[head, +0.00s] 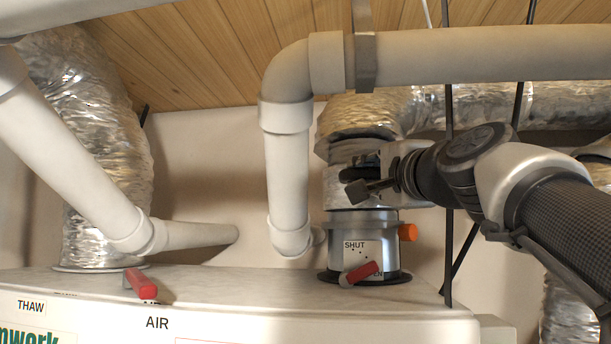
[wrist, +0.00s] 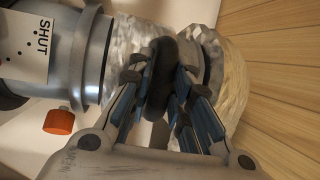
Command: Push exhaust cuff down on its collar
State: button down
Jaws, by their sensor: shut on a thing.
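The exhaust cuff (head: 342,187) is a crinkled silver sleeve at the lower end of a foil duct, upright above its collar. The collar (head: 376,244) is a smooth metal cylinder with a "SHUT" label and a rim at its top. The cuff's lower edge is at the collar's rim; I cannot tell whether it overlaps. My gripper (head: 362,178) reaches in from the right. In the wrist view my gripper (wrist: 160,98) is shut on a dark, rounded grip part (wrist: 161,62) at the cuff (wrist: 128,50). The fingers hide part of the cuff.
A red lever (head: 362,272) and an orange knob (head: 408,232) are on the collar. A white pipe (head: 287,170) stands close left of it. A pipe (head: 480,55) crosses above, with a strap and thin black rods. The white cabinet top (head: 240,290) lies below.

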notch_tip(320, 180, down, 4)
jog(key=b, duration=0.4)
jog(key=shift+w+f, duration=0.1)
jog(key=shift+f, duration=0.1)
jog(key=c, duration=1.5)
grip_release()
jog(key=shift+s, duration=0.2)
jog(key=v, duration=0.7)
jog(key=shift+s, duration=0.15)
